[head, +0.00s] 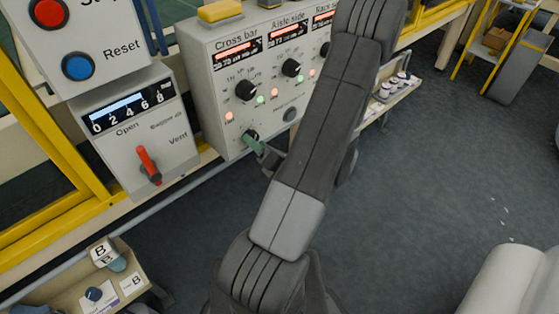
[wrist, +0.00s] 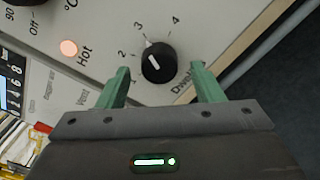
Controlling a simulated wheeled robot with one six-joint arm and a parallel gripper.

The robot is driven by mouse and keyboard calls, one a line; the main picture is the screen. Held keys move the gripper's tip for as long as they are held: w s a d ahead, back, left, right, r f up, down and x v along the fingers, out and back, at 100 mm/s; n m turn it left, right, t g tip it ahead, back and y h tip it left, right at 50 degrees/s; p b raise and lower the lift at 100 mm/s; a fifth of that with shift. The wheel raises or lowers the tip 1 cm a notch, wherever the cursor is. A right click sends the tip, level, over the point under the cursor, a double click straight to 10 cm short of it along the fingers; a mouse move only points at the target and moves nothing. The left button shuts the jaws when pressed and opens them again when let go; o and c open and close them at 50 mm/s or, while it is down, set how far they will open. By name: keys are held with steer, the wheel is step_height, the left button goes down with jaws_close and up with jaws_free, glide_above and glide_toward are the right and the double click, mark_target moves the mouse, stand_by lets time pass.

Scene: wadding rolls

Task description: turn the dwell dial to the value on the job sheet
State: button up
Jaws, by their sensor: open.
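The dwell dial (wrist: 158,62) is a round black knob with a white line, on a pale panel. Its printed scale shows 2, 3 and 4, and a white mark at its upper edge lies near the 3. The label beside it is partly hidden by a finger. My gripper (wrist: 160,70) is open, its green fingers on either side of the dial's lower part. I cannot tell whether they touch it. In the head view my gripper (head: 257,146) is at the lower left of the Cross bar panel, partly hidden by my arm. I cannot identify a job sheet.
The control box (head: 211,85) carries several other knobs and lights. Left of it is a box with a red Vent lever (head: 149,165), below red and blue buttons. A small bench (head: 66,298) with a B block and card is at lower left. Open floor lies right.

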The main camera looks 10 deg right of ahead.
steer(key=v, duration=1.2)
steer(key=shift+p, duration=0.3)
steer(key=x, duration=1.3)
steer(key=shift+w+a+b, duration=0.2)
steer(key=shift+w+b, duration=0.1)
steer(key=shift+w, duration=0.05)
steer(key=shift+s+d, duration=0.1)
steer(key=v, duration=1.3)
steer(key=w+a+n+b, duration=0.7)
steer(key=w+n+b, duration=0.2)
steer(key=w+n, duration=0.1)
steer(key=shift+w+a, duration=0.35)
steer(key=shift+a, duration=0.05)
stand_by(1.0)
